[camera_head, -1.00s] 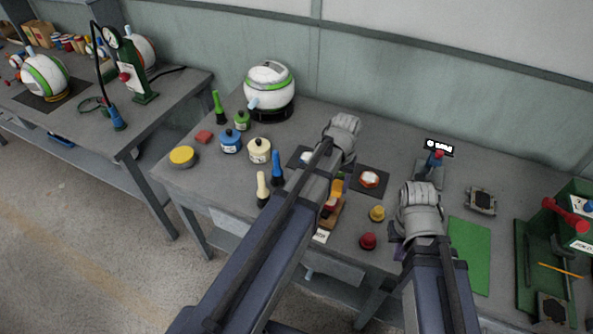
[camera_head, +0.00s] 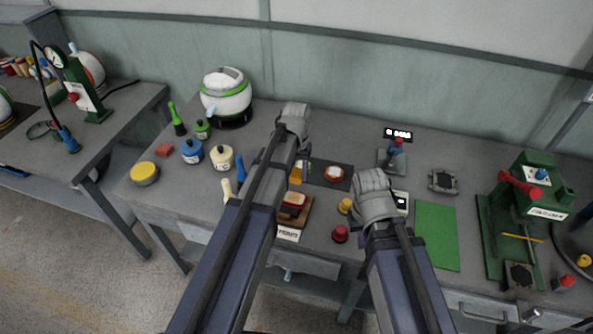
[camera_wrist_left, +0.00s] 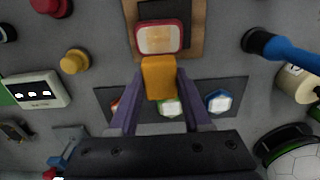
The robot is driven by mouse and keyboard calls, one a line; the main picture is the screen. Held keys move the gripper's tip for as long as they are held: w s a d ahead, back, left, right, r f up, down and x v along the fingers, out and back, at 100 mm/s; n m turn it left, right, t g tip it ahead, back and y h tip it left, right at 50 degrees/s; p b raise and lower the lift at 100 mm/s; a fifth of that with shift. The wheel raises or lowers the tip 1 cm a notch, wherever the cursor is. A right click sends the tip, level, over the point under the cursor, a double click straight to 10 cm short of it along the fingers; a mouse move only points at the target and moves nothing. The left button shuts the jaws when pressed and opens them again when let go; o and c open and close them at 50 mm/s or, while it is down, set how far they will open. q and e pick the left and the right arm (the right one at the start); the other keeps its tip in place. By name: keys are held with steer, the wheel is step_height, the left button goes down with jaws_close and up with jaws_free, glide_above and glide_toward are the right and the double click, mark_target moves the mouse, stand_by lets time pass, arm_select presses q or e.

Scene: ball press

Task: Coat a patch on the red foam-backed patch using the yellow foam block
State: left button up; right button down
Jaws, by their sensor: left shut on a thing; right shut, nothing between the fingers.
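The red foam-backed patch (camera_head: 295,198) is a red-edged pad with a cream, patterned top. It rests on a wooden board (camera_head: 302,217) and also shows in the left wrist view (camera_wrist_left: 159,38). My left gripper (camera_wrist_left: 158,90) is shut on the yellow foam block (camera_wrist_left: 158,75), whose end overlaps the patch's near edge in that view; I cannot tell whether they touch. In the head view the block (camera_head: 299,170) is partly hidden by my left arm. My right gripper (camera_head: 375,205) is over the table, right of the patch, shut and empty; its fingertips are hidden.
A dark mat (camera_wrist_left: 240,88) with several hexagonal pieces lies beside the board. A yellow knob (camera_head: 346,205), a red knob (camera_head: 340,233) and a small display box (camera_head: 401,202) stand to the right. Bottles, including a blue one (camera_head: 192,151), stand left. A green sheet (camera_head: 437,235) lies clear.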

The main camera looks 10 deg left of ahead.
arm_select(q)
step_height(320, 180, down, 6)
steer(key=b, duration=0.5)
steer(key=s, duration=0.2)
steer(key=shift+s+r, duration=0.35)
steer(key=shift+r, duration=0.05)
steer(key=shift+s+a, duration=0.1)
steer(key=shift+s, duration=1.35)
steer(key=shift+w, duration=2.95)
steer(key=r+p, duration=0.3)
steer(key=shift+s, duration=0.2)
step_height(320, 180, up, 4)
steer(key=p, duration=0.5)
steer(key=shift+r, duration=0.2)
steer(key=shift+f, duration=0.2)
steer(key=b, duration=0.6)
glide_above(297, 192)
steer(key=f, duration=0.5)
steer(key=shift+w+a+f, duration=0.15)
steer(key=shift+w+f, duration=0.15)
steer(key=shift+f, duration=0.1)
